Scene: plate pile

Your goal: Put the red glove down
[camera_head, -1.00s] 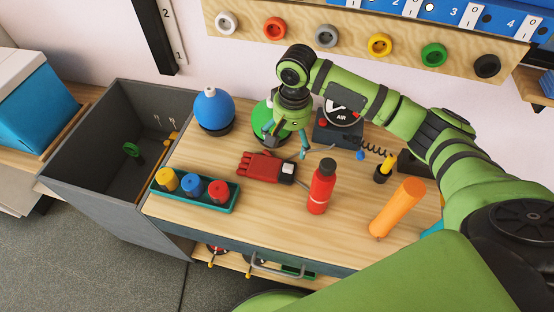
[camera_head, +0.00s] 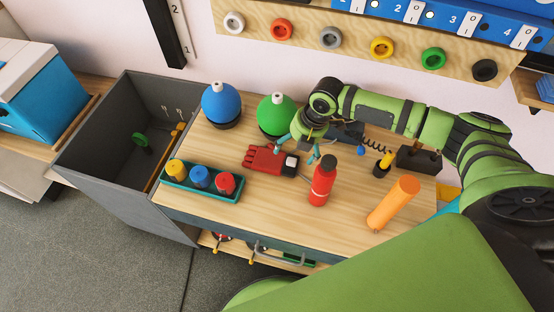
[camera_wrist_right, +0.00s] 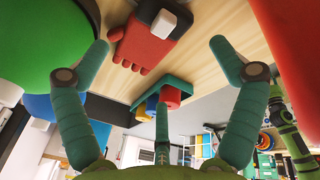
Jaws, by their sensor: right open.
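The red glove (camera_head: 264,159), with a black cuff and white patch, lies flat on the wooden workbench (camera_head: 290,220). In the wrist view the glove (camera_wrist_right: 142,45) shows beyond the fingers and apart from them. My right gripper (camera_head: 299,151) is open and empty, just right of the glove and above the bench. Its teal fingers (camera_wrist_right: 160,60) are spread wide in the wrist view.
A red bottle (camera_head: 322,182) stands close to the right gripper, with an orange cylinder (camera_head: 394,202) farther right. Green (camera_head: 277,114) and blue (camera_head: 219,104) domed objects stand behind. A teal tray (camera_head: 203,187) holds coloured cylinders. Bare bench lies in front of the glove.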

